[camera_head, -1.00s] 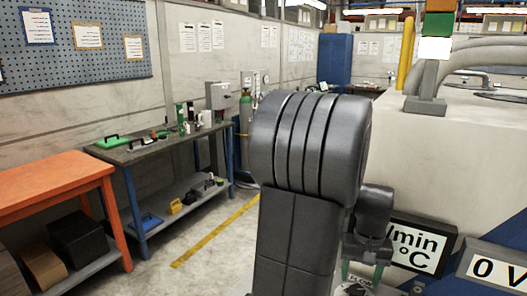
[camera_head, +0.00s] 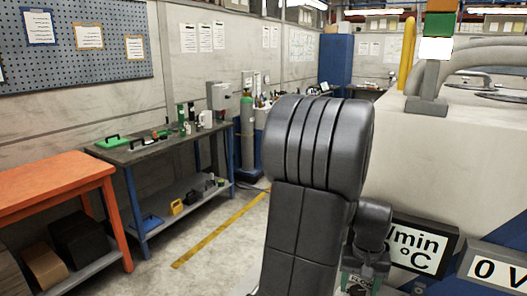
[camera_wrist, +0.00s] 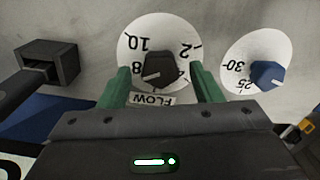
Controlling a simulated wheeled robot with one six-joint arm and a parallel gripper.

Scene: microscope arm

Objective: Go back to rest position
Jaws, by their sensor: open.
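My gripper (camera_wrist: 158,90) fills the lower part of the wrist view, with its two green fingers apart. A dark knob (camera_wrist: 160,70) on a white numbered dial (camera_wrist: 150,42) shows between and beyond the fingertips. I cannot tell how far the fingertips are from the knob. A label reading FLOW (camera_wrist: 152,100) lies below the dial in this view. In the head view my dark arm stands in the middle and hides most of my gripper, with only a little green showing at the lower right.
A blue knob (camera_wrist: 267,74) on a second white dial sits to the right. A dark box-shaped fitting (camera_wrist: 50,62) is at the left. In the head view a grey workbench (camera_head: 165,146) and an orange table (camera_head: 55,182) stand at the left, with clear floor beside them.

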